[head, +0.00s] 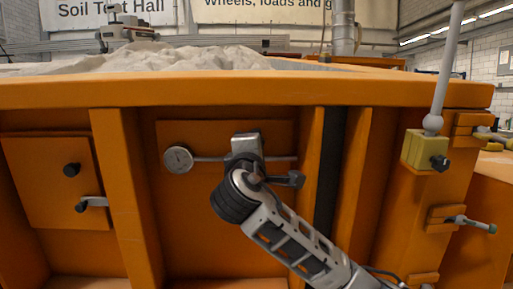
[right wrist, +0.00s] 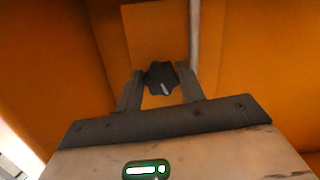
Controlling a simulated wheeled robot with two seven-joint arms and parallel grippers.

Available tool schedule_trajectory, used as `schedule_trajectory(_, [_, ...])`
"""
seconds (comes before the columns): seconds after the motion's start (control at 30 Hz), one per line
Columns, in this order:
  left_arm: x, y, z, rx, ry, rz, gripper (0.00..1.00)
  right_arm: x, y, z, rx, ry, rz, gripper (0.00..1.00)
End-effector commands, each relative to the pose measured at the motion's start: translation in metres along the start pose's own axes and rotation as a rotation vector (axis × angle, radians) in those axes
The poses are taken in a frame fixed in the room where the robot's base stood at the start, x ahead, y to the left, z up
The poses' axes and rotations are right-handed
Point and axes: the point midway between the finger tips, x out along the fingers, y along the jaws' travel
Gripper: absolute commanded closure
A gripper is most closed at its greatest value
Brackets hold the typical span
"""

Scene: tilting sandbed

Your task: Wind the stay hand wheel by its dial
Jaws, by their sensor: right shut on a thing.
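The round pale dial (head: 178,160) sits at the left end of a thin horizontal rod (head: 210,159) on the orange front panel. Its reading is too small to make out. My right gripper (head: 246,163) is at the panel, to the right of the dial. In the right wrist view the dark, lobed hand wheel (right wrist: 161,76) with a pale mark lies between the two fingers of my right gripper (right wrist: 159,92), which is shut on it. The rod (right wrist: 194,45) passes beside the wheel there. In the head view my own wrist hides the wheel. My left gripper is not seen.
The orange sandbed (head: 300,92) holds pale sand (head: 190,57). Upright ribs flank the panel. At left is a hatch (head: 45,180) with a black knob (head: 72,170) and a handle (head: 96,202). At right are a yellow block (head: 418,150) with a grey lever (head: 446,70), and a green-tipped handle (head: 480,225).

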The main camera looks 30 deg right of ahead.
Motion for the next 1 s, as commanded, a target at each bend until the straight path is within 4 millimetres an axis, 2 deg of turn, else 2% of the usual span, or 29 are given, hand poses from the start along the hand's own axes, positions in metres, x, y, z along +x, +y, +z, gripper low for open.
schedule_trajectory(0.23, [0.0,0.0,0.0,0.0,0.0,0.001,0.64,-0.001,-0.001,-0.001,0.0,0.005,-0.002,0.84])
schedule_trajectory(0.27, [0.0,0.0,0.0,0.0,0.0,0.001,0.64,-0.001,-0.001,-0.001,0.0,0.005,-0.002,0.59])
schedule_trajectory(0.33, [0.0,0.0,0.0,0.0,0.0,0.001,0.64,-0.001,-0.001,-0.001,0.001,0.004,-0.002,0.4])
schedule_trajectory(0.6, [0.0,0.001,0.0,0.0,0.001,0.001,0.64,-0.001,-0.001,-0.001,0.002,0.002,-0.001,0.4])
schedule_trajectory(0.73, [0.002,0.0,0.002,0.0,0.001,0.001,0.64,-0.008,-0.001,-0.001,0.003,0.004,0.0,0.4])
schedule_trajectory(0.87, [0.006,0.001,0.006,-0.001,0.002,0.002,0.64,-0.029,-0.003,-0.002,0.006,0.007,0.0,0.4])
schedule_trajectory(1.0, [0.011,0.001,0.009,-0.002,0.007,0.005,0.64,-0.062,-0.004,-0.002,0.007,0.009,0.0,0.4])
